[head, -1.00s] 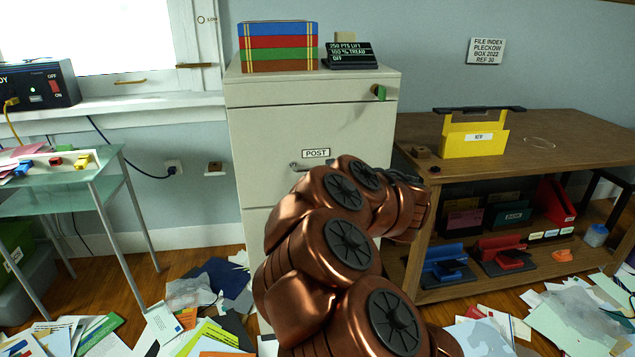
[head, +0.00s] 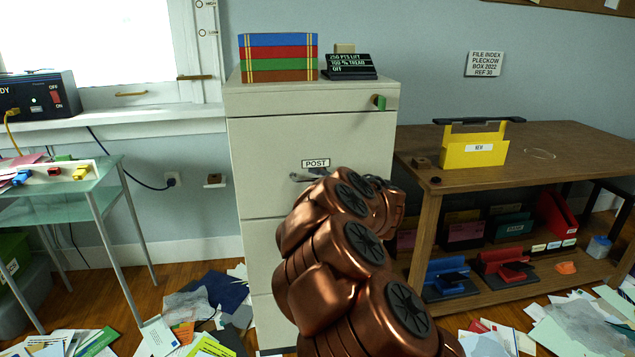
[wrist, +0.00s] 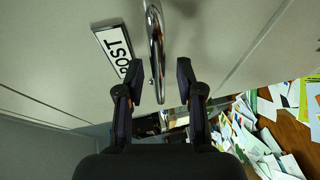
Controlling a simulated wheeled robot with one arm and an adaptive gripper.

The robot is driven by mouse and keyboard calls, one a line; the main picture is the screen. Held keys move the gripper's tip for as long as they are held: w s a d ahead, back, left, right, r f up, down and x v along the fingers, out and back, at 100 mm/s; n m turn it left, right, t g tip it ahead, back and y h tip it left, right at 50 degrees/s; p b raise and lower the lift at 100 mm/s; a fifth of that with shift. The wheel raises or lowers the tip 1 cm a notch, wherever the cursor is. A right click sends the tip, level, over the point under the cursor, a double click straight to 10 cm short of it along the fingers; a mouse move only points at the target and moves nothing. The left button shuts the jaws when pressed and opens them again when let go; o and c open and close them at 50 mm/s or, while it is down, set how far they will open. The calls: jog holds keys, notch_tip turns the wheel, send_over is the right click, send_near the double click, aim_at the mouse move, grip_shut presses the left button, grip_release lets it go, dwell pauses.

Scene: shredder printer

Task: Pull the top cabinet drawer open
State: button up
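The pale filing cabinet (head: 245,190) stands upright in the middle of the head view. Its top drawer (head: 270,145) is shut and carries a POST label (head: 316,163), which also shows in the wrist view (wrist: 117,48). The drawer's chrome handle (head: 299,178) is partly hidden by my copper arm in the head view. In the wrist view the handle (wrist: 155,35) is a curved bar lying between the two fingers. My gripper (wrist: 158,82) is open, one finger on each side of the bar, with gaps visible on both sides. The head view hides the fingers behind my arm.
Colored boxes (head: 279,57) and a black sign (head: 350,66) sit on the cabinet top. A green tab (head: 379,102) is at its upper right. A wooden table (head: 570,150) stands close on the right, a glass table (head: 75,185) on the left. Papers litter the floor.

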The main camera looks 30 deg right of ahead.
grip_shut()
dwell(0.3)
dwell(0.5)
